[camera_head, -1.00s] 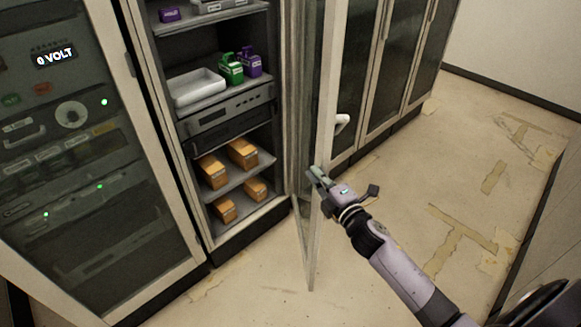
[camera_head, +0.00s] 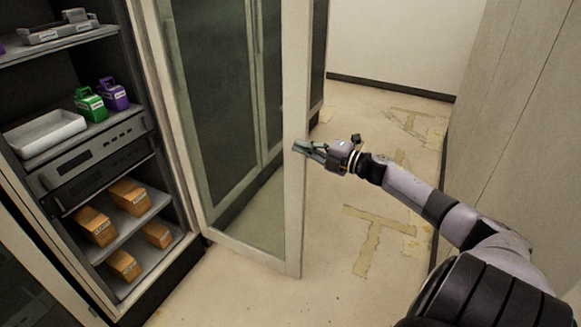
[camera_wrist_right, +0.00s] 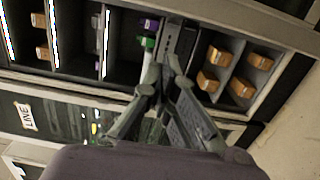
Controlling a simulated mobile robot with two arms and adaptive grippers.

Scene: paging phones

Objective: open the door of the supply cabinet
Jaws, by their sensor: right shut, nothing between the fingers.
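The supply cabinet's glass door (camera_head: 296,200) stands swung out from the open cabinet in the head view, with its pale frame edge toward me. Inside the cabinet are shelves with a white tray (camera_head: 45,133), a green item (camera_head: 90,104), a purple item (camera_head: 114,93) and several orange boxes (camera_head: 130,196). My right gripper (camera_head: 300,148) is shut and empty, at the free edge of the door; I cannot tell whether it touches. In the right wrist view my right gripper (camera_wrist_right: 166,62) points toward the shelves. My left gripper is not in view.
More closed cabinets stand behind the door. Another dark-fronted cabinet (camera_head: 30,290) is at the lower left. A pale panel wall (camera_head: 510,110) rises at the right. The floor (camera_head: 330,290) between is clear, with tape marks.

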